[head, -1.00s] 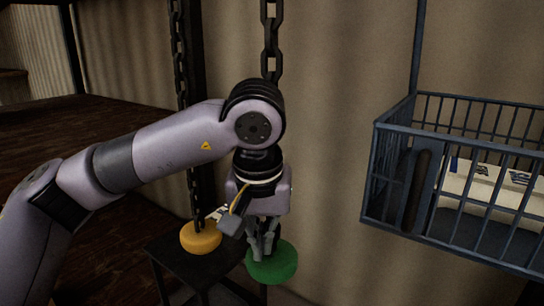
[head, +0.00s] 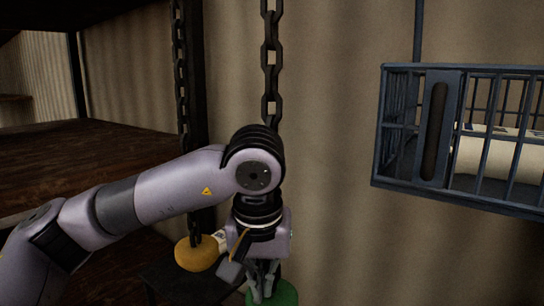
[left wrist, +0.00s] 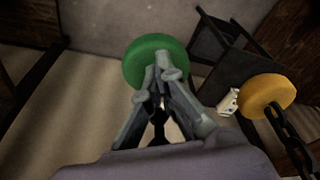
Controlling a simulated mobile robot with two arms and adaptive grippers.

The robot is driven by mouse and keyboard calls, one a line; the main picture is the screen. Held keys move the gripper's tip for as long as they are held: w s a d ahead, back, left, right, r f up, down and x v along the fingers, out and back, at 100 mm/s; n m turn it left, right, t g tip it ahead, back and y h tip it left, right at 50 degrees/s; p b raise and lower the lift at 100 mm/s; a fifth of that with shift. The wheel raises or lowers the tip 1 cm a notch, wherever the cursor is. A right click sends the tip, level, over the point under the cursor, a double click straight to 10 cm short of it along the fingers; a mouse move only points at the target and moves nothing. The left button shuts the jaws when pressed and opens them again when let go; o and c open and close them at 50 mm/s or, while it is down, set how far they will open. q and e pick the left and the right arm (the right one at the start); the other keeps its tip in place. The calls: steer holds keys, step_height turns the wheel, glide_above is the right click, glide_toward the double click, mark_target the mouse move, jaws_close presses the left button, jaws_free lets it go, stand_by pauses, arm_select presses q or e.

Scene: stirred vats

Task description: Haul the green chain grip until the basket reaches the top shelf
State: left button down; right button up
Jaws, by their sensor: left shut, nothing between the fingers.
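The green grip (head: 286,293) hangs low at the bottom edge of the head view, below a dark chain (head: 272,60); it also shows in the left wrist view (left wrist: 140,58). My left gripper (head: 262,288) points down at it, fingers together. The fingertips (left wrist: 167,68) overlap the green grip in the picture, with nothing seen between them; I cannot tell whether they touch it. The blue-grey barred basket (head: 452,130) hangs at the right on a thin rod, holding a pale load (head: 490,158). My right gripper is not in view.
A yellow grip (head: 196,254) on a second chain (head: 181,80) hangs left of my gripper, with a small white tag beside it. A dark stool (head: 165,280) stands below. Dark wooden shelves (head: 90,150) fill the left. The wall between chain and basket is clear.

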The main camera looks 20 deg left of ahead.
arm_select(q)
steer(key=w+p+v, duration=0.1)
steer(key=p+v, duration=0.4)
steer(key=v, duration=0.3)
steer(key=shift+w+a+r+p, duration=0.2)
steer(key=shift+w+r+p, duration=0.2)
steer(key=shift+r, duration=0.05)
steer(key=shift+f, duration=0.1)
stand_by(1.1)
steer(key=b+x, duration=0.2)
steer(key=x, duration=0.1)
steer(key=s+b+x, duration=0.1)
steer(key=b+x, duration=0.2)
steer(key=s+b+x, duration=0.1)
steer(key=b+x, duration=0.2)
steer(key=shift+d+f, duration=0.15)
steer(key=shift+f, duration=0.1)
steer(key=w+p+v, duration=0.2)
steer(key=p+v, duration=0.5)
steer(key=v, duration=0.2)
steer(key=shift+r+p, duration=0.35)
stand_by(1.5)
